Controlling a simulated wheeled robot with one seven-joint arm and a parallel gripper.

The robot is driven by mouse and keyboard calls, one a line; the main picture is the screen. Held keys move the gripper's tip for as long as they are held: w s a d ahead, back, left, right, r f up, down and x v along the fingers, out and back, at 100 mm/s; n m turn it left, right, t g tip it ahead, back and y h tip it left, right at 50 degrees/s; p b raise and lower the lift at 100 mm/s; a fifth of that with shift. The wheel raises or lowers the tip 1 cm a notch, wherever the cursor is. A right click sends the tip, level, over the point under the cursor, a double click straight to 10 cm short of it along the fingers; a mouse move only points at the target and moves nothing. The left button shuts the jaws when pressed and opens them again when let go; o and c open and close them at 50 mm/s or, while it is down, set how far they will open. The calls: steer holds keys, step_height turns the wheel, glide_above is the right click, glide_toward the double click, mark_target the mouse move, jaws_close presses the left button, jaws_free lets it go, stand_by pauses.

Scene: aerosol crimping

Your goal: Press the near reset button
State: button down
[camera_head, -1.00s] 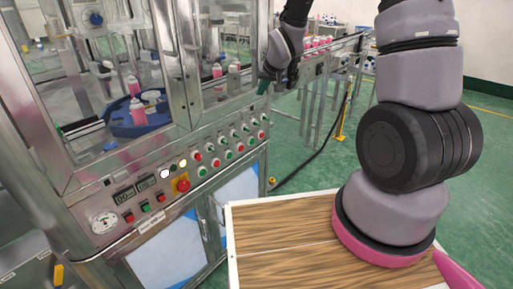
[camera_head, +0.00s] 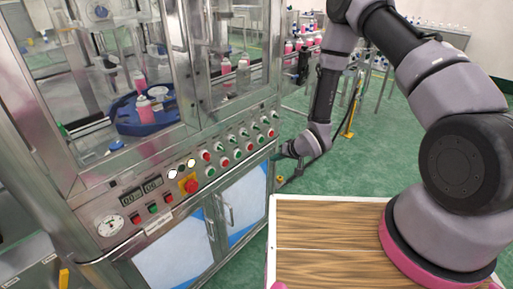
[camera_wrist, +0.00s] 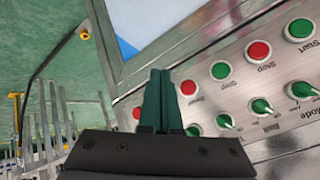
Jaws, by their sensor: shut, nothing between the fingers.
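My gripper (camera_head: 277,156) is at the right end of the machine's control panel in the head view, small and partly hidden by its wrist. In the wrist view its two dark green fingers (camera_wrist: 159,72) are together and empty, in front of the panel's edge. Red and green push buttons line the panel, among them a red button (camera_wrist: 188,87), a green button (camera_wrist: 221,71) and another red button (camera_wrist: 259,51). The labels are too blurred to tell which is the near reset button. Red buttons (camera_head: 138,220) and (camera_head: 168,197) also sit by the gauge.
A red emergency stop (camera_head: 190,185) on yellow and a round gauge (camera_head: 109,225) are on the panel. Green selector knobs (camera_wrist: 261,105) stick out beside the buttons. Green floor lies open right of the machine.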

mark_target(250, 147)
steer(key=shift+w, duration=0.1)
steer(key=w+a, duration=0.5)
steer(key=a, duration=0.2)
steer(key=shift+w, duration=0.15)
stand_by(0.4)
stand_by(1.9)
steer(key=shift+w+a, duration=0.25)
steer(key=shift+a, duration=0.05)
steer(key=shift+w+a, duration=0.25)
steer(key=shift+a, duration=0.05)
stand_by(0.7)
steer(key=shift+s+d, duration=0.5)
steer(key=shift+d, duration=0.15)
